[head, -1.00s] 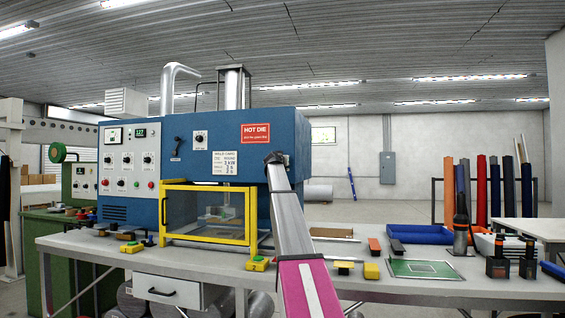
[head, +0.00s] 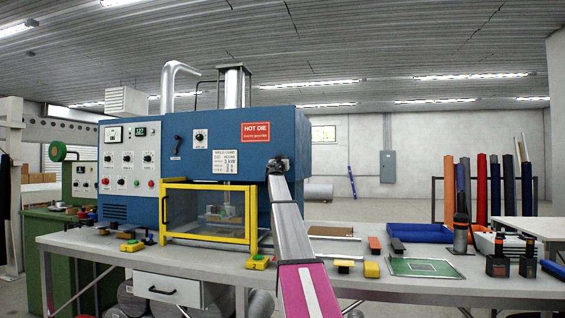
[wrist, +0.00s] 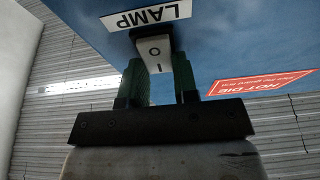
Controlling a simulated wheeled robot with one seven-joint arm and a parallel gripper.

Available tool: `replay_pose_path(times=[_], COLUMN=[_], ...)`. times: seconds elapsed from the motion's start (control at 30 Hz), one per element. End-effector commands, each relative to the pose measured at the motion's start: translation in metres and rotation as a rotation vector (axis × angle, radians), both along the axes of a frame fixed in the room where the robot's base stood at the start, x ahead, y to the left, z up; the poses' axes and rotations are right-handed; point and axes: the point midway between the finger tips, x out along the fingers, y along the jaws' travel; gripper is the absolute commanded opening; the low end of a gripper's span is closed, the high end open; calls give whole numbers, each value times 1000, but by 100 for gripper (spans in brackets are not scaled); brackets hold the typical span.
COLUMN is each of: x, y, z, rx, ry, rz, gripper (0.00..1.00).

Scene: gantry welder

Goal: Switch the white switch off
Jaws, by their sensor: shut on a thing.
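The white switch (wrist: 153,47), marked I and O, sits on the blue machine's panel beside a LAMP label (wrist: 147,16) in the wrist view. My gripper (wrist: 158,66) has its two green fingers on either side of the switch and is shut on it. Which way the switch is set I cannot tell. In the head view my gripper (head: 277,162) is at the right part of the blue machine (head: 285,130), and the switch is hidden there.
A yellow-framed guard (head: 206,184) is on the machine's front, left of my arm. The workbench (head: 420,288) below holds a green board (head: 424,268), blue trays (head: 420,234) and several small tools. A red HOT DIE sign (head: 255,132) is near the gripper.

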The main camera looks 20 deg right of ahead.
Motion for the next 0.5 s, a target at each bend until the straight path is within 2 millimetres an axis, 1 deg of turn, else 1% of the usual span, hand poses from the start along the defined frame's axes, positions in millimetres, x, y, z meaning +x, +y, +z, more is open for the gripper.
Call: replay_pose_path(times=[0.17,0.2,0.27,0.3,0.5], x=[0,0,0,0,0], y=[0,0,0,0,0], z=[1,1,1,1,0], rx=[0,0,0,0,0], ry=[-1,0,0,0,0], rz=[-1,-1,-1,-1,0], gripper=[4,31,50,53,53])
